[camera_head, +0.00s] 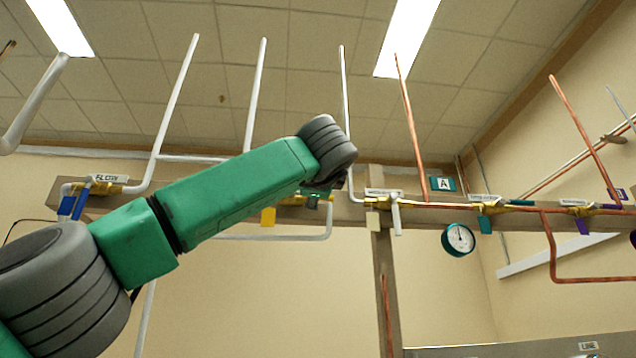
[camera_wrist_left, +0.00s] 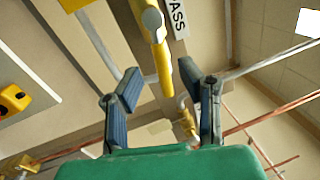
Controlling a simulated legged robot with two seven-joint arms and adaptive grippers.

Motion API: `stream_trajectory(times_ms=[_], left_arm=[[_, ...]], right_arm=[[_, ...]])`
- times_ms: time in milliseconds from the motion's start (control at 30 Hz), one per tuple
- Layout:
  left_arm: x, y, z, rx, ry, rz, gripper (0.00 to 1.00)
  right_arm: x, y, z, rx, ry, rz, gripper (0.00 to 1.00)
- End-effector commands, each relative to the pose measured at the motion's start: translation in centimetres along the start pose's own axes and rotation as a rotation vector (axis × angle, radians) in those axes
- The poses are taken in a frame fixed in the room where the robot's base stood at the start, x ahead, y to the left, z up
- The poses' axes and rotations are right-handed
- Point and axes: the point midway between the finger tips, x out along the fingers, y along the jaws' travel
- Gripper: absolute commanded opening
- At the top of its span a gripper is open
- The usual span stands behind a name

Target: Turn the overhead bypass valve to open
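My left gripper (camera_wrist_left: 160,72) is open, with one dark blue-grey finger on each side of the lever. The fingers look apart from it; contact cannot be told. In the head view my green left arm reaches up from the lower left to the pipe rail. Its gripper is mostly hidden behind the wrist. A yellow tab (camera_head: 268,217) hangs below the arm; I cannot tell whether it is the same lever. My right gripper is not in view.
Along the rail are other labelled valves: one with blue handles (camera_head: 67,205), a white lever (camera_head: 397,216), a teal one (camera_head: 485,225) and a purple one (camera_head: 583,226). A round gauge (camera_head: 458,240) hangs at the right. White and copper pipes rise around my arm.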

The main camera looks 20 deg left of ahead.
Motion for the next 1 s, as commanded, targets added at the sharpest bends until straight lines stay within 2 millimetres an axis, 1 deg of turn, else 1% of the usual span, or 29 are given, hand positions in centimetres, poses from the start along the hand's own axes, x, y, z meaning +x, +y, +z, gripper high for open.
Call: stream_trajectory(times_ms=[33, 200, 333, 500, 767, 800, 867, 900, 967, 1000], left_arm=[[-1.1, -0.2, 0.0, 0.001, 0.003, -0.004, 0.33], [-4.5, -0.1, -0.1, 0.000, 0.003, -0.002, 0.33], [-6.5, 0.0, -0.2, 0.000, 0.004, 0.000, 0.33], [-7.7, 0.1, -0.2, -0.001, 0.002, 0.002, 0.33], [-7.9, 0.2, -0.2, -0.001, 0.001, 0.003, 0.33], [-7.9, 0.1, -0.2, -0.001, 0.001, 0.002, 0.30], [-7.8, 0.2, -0.1, 0.007, -0.003, -0.001, 0.09], [-7.5, 0.4, 0.0, 0.030, -0.013, -0.012, 0.00], [-6.7, 0.8, 0.3, 0.102, -0.046, -0.043, 0.00], [-6.0, 1.3, 0.6, 0.179, -0.078, -0.076, 0.00]], right_arm=[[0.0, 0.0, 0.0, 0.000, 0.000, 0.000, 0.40], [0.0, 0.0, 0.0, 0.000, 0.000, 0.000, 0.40], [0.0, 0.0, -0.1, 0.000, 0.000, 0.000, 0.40], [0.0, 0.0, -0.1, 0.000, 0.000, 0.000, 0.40], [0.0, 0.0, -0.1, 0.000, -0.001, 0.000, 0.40], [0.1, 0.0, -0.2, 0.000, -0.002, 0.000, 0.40], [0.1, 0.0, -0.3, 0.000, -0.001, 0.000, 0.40], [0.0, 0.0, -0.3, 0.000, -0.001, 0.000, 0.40], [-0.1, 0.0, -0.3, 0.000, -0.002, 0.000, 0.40], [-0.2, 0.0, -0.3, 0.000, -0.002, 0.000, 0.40]])
